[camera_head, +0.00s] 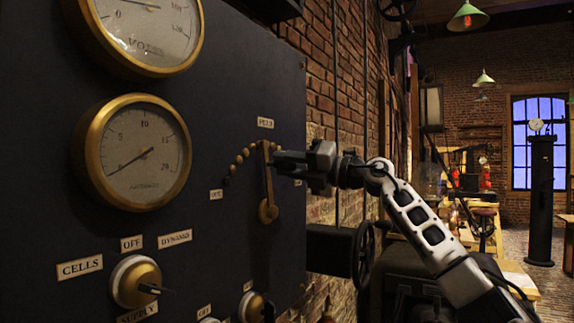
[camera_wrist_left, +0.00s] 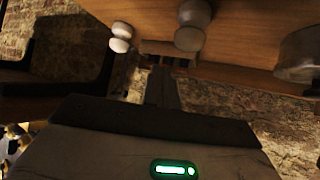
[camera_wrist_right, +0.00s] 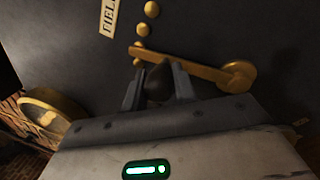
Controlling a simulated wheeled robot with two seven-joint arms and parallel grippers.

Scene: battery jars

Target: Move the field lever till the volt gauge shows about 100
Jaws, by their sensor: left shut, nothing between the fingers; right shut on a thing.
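The brass field lever (camera_head: 268,188) points nearly straight up on the dark panel, its tip by the FIELD label (camera_head: 265,123) and its pivot below. In the right wrist view the lever (camera_wrist_right: 200,67) crosses in front of my right gripper (camera_wrist_right: 158,88), shut on the lever's dark knob. My right gripper (camera_head: 283,163) reaches the lever from the right in the head view. The volt gauge (camera_head: 145,25) is cut off by the top edge; its needle shows only partly and I cannot read it. My left gripper (camera_wrist_left: 163,85) is shut and empty, seen only in the left wrist view.
Brass contact studs (camera_head: 238,160) arc left of the lever. The ampere gauge (camera_head: 140,152) reads near 0. A supply switch (camera_head: 135,281) sits below. A handwheel (camera_head: 363,250) is right of the panel. A wooden piece with knobs (camera_wrist_left: 230,45) is close to my left gripper.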

